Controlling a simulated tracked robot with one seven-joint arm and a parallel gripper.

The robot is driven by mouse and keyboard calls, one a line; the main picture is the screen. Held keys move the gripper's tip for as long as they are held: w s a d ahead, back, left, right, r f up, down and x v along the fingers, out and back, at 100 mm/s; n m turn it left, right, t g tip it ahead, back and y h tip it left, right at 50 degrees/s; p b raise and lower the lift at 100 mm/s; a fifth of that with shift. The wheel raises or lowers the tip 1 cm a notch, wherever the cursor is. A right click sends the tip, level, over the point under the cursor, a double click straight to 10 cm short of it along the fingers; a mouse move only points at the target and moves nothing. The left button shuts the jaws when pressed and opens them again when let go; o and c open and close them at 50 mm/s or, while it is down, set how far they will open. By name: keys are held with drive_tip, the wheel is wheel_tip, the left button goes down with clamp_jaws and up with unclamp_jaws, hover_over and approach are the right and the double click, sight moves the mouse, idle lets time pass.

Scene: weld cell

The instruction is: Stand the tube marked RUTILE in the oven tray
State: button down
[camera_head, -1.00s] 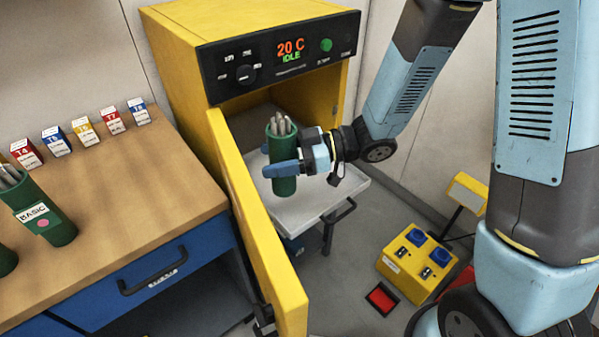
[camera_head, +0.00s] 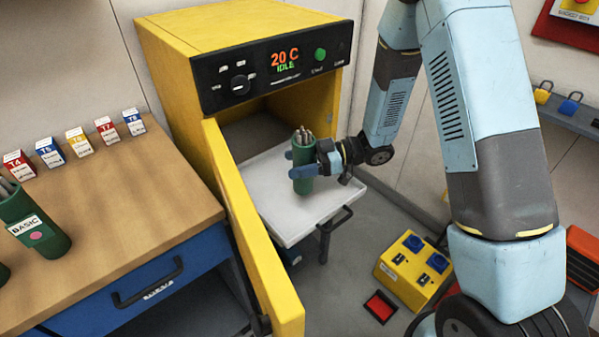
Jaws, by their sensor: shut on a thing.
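My gripper (camera_head: 305,171) is shut on a green tube (camera_head: 303,185) with several grey rods sticking out of its top. The tube is upright over the white oven tray (camera_head: 270,192), toward its right side. I cannot tell whether its base touches the tray. No label shows on the tube from this side. The tray is pulled out of the yellow oven (camera_head: 185,75), whose door (camera_head: 250,230) stands open. The oven display reads 20 C and IDLE.
A green tube marked BASIC (camera_head: 36,228) stands on the wooden bench (camera_head: 120,210) at left, with another green tube partly cut off. Several small boxes (camera_head: 78,142) line the bench's back. A yellow power box (camera_head: 413,268) is on the floor.

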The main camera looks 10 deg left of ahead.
drive_tip(key=shift+w+d+f, duration=0.15)
drive_tip(key=shift+w+f, duration=0.3)
drive_tip(key=shift+f, duration=1.55)
drive_tip(key=shift+f, duration=0.1)
drive_tip(key=shift+c, duration=0.8)
unclamp_jaws()
